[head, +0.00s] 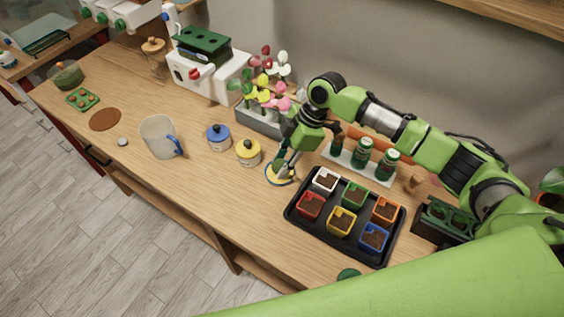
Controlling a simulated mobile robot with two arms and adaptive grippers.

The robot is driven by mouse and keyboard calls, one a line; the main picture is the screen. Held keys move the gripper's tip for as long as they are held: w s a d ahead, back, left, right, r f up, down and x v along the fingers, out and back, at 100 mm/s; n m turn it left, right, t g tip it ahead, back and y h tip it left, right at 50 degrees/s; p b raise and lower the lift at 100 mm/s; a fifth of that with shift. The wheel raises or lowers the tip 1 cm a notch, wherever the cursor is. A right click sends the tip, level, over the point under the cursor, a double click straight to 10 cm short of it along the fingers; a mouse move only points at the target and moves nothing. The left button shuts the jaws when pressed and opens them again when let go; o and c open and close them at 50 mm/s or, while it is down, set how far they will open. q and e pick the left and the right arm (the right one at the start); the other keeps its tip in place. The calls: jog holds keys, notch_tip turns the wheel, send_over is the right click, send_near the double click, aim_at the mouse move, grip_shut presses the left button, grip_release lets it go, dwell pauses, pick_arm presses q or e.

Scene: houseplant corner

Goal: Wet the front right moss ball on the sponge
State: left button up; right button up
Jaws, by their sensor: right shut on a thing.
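My right gripper (284,167) reaches down from the right, fingers pointing down over a round blue-rimmed dish (269,179). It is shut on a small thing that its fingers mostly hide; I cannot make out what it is. A yellowish patch shows inside the dish, perhaps the sponge, largely covered by the gripper. I cannot tell whether the held thing touches it. A dark green holder (417,231) with several dark round shapes, possibly moss balls, stands at the right, partly behind my arm. My left gripper is not in view.
A black tray (292,214) of coloured soil pots stands just right of the dish. Blue-lidded (218,138) and yellow-lidded (248,153) jars, a jug (157,137) and a flower planter (261,124) stand to the left and behind.

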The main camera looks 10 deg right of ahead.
aim_at(282, 163)
jog(key=shift+r+p, duration=3.4)
jog(key=shift+r, duration=0.1)
jog(key=shift+f, duration=0.1)
